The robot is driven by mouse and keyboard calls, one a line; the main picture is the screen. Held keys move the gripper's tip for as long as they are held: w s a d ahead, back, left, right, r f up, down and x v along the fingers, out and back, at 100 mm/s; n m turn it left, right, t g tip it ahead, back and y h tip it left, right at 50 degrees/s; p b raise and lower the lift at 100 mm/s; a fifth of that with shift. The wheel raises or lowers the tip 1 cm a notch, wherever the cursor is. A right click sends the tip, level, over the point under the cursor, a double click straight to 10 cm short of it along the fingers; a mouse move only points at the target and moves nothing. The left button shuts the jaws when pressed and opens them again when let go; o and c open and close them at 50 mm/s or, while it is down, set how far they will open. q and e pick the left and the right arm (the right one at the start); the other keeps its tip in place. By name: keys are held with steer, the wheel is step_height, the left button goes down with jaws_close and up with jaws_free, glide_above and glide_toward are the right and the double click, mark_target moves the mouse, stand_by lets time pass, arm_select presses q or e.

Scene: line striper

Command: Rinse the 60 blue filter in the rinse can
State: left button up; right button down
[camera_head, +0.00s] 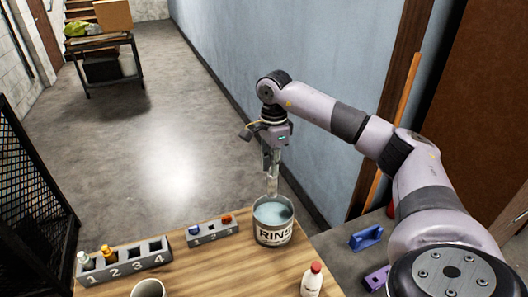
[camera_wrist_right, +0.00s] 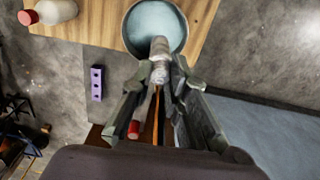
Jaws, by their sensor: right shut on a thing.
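The rinse can (camera_head: 273,236), a metal can labelled RINSE, stands at the table's back right edge with pale blue liquid in it. My right gripper (camera_head: 272,160) is shut on a pale, whitish cylinder, seemingly the filter (camera_head: 272,187), which hangs nearly upright. Its lower end is at the can's far rim; I cannot tell whether it is over the liquid. The wrist view shows the gripper (camera_wrist_right: 160,82) around the filter (camera_wrist_right: 160,62), its tip overlapping the edge of the can (camera_wrist_right: 184,43). No blue mark on the held piece is readable. My left gripper is out of view.
Beside the can is a small numbered rack (camera_head: 212,236) with a blue piece and an orange-red piece. A white cup (camera_head: 148,288) and a red-capped bottle (camera_head: 312,280) stand in front. A blue wall is behind my right arm.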

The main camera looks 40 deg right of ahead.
steer(key=shift+w+d, duration=0.1)
steer(key=shift+d, duration=0.05)
steer(key=s+f+b, duration=0.1)
steer(key=s+b, duration=0.1)
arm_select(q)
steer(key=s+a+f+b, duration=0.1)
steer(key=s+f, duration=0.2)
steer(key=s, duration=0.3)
arm_select(e)
steer(key=b, duration=0.2)
glide_above(274, 197)
step_height(274, 197, down, 5)
steer(key=shift+w+d+f, duration=0.1)
steer(key=shift+f, duration=0.1)
steer(key=shift+f+b, duration=0.35)
steer(key=shift+b, duration=0.1)
step_height(274, 197, down, 4)
steer(key=shift+r+b, duration=0.2)
steer(key=shift+b, duration=0.85)
steer(key=shift+f, duration=0.35)
steer(key=shift+f+b, duration=0.8)
steer(key=shift+f, duration=0.3)
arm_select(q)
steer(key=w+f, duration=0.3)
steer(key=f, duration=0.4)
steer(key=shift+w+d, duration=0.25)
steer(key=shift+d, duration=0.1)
arm_select(e)
steer(key=shift+d, duration=0.1)
